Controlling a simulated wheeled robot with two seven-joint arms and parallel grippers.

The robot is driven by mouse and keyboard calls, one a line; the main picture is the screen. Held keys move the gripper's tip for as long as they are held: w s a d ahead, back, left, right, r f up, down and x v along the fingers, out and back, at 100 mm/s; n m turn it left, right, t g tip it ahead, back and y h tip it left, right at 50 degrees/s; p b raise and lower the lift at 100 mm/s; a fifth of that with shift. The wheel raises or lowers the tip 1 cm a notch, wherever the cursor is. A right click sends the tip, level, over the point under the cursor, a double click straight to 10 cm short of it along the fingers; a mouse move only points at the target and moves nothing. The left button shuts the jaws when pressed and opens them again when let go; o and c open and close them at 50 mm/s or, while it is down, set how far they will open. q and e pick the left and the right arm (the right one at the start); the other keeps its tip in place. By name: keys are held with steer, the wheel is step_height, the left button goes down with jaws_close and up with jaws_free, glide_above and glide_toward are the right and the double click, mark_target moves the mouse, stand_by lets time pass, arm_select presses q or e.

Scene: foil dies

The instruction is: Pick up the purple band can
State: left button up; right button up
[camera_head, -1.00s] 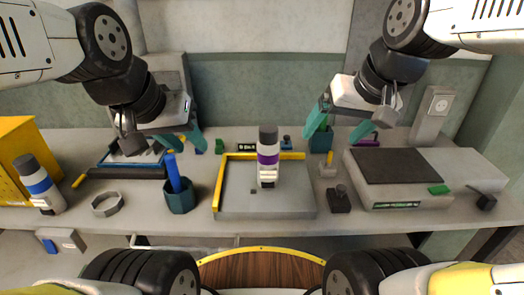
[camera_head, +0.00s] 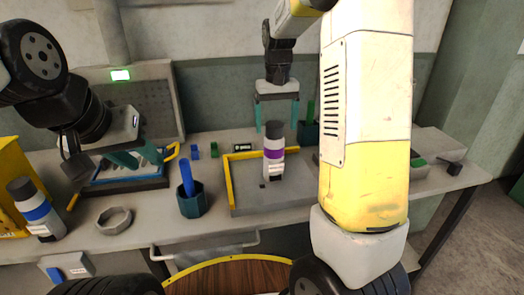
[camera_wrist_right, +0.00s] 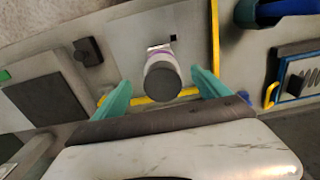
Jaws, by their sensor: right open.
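The purple band can (camera_head: 274,152) stands upright on the grey tray (camera_head: 250,200) with a yellow edge. It is white with a dark top and a purple band. In the right wrist view the can (camera_wrist_right: 162,78) shows from above between the two teal fingers of my right gripper (camera_wrist_right: 158,92), apart from both. My left gripper (camera_head: 150,165) is at the left, over the blue-edged tray; its teal fingers look spread with nothing seen between them.
A blue band can (camera_head: 35,208) stands at the far left beside a yellow box (camera_head: 12,165). A teal cup (camera_head: 192,205) with a blue tool and a grey ring (camera_head: 114,220) stand left of the tray. My right arm hides much of the right side.

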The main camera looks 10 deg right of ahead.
mark_target(274, 139)
steer(key=f, duration=0.6)
steer(key=shift+w+a+f, duration=0.15)
steer(key=shift+w, duration=0.15)
steer(key=shift+c, duration=0.4)
jaws_close()
